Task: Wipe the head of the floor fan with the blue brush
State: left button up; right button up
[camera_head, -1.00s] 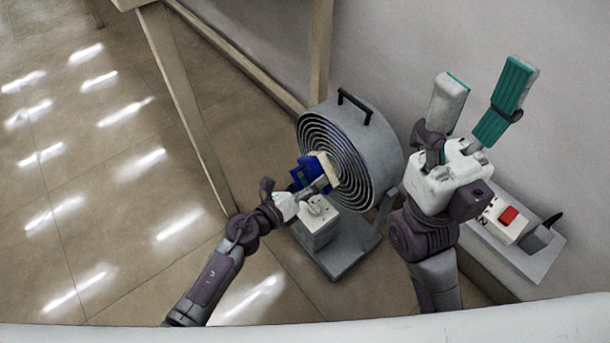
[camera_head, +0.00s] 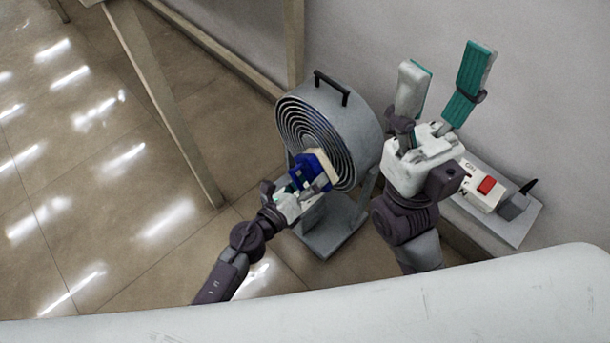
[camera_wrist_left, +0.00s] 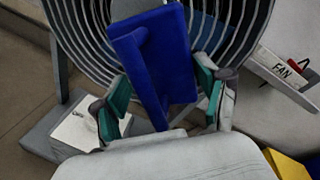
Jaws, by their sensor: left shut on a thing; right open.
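The floor fan's round grey head (camera_head: 352,128) with its ring grille faces left in the head view. Its grille (camera_wrist_left: 85,35) fills the back of the left wrist view. My left gripper (camera_head: 309,188) is shut on the handle of the blue brush (camera_head: 303,171). The brush's cream side (camera_head: 322,163) is at the lower right of the grille; I cannot tell whether it touches. In the left wrist view the blue brush (camera_wrist_left: 165,50) stands between the fingers, hiding part of the grille. My right gripper (camera_head: 443,80) is open and empty, right of the fan.
A switch box (camera_head: 483,187) with a red button stands on a grey plate right of the fan, partly behind my right arm. Walls rise behind. A wooden leg (camera_head: 165,100) stands left of the fan. The tiled floor at left is clear.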

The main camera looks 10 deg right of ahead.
pick_arm(q)
jog(key=w+a+b, duration=0.1)
jog(key=w+a, duration=0.3)
jog(key=w, duration=0.2)
jog(key=shift+w+a, duration=0.35)
jog(key=shift+w, duration=0.05)
dwell(1.4)
jog(key=shift+a, duration=0.1)
jog(key=shift+w+a+f+v, duration=0.1)
jog(key=shift+f+v, duration=0.05)
jog(key=shift+v, duration=0.8)
jog(key=shift+w+a+f+v, duration=0.1)
jog(key=shift+v, duration=0.9)
jog(key=shift+a+f+v, duration=0.1)
jog(key=shift+f+v, duration=0.05)
jog(key=shift+v, duration=0.8)
jog(key=shift+f+v, duration=0.2)
jog(key=shift+v, duration=1.25)
jog(key=shift+w+a, duration=0.15)
